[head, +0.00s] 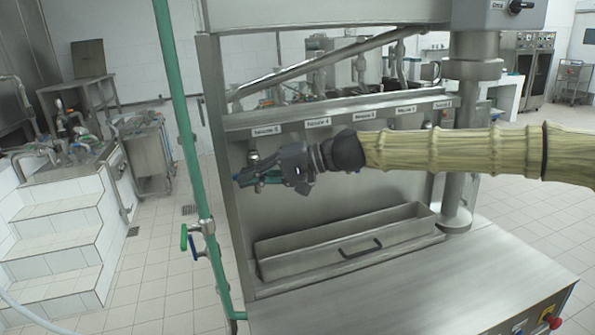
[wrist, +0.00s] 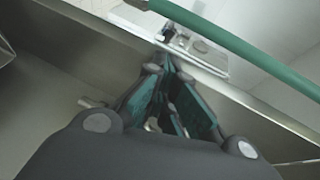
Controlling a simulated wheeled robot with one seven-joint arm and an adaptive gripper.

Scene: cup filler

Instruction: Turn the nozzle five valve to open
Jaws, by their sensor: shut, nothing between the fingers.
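The label for nozzle five (head: 266,131) is at the left end of the row of labels on the steel filler. A small metal fitting (head: 253,157) shows below this label, just above my gripper; most of the valve is hidden behind the gripper, and I cannot tell its handle's position. My gripper (head: 239,180) points left across the front of the filler, below the label. Its teal-padded fingers are shut with nothing held. The wrist view shows the fingers (wrist: 168,68) together, and a small pale metal piece (wrist: 92,102) left of them. I cannot tell whether they touch the valve.
A green vertical pipe (head: 187,150) with green and blue handles (head: 190,240) stands left of the filler; a green pipe (wrist: 235,45) also crosses the wrist view. A steel trough (head: 340,240) with a black handle lies below the gripper. The filler's lower front surface is clear.

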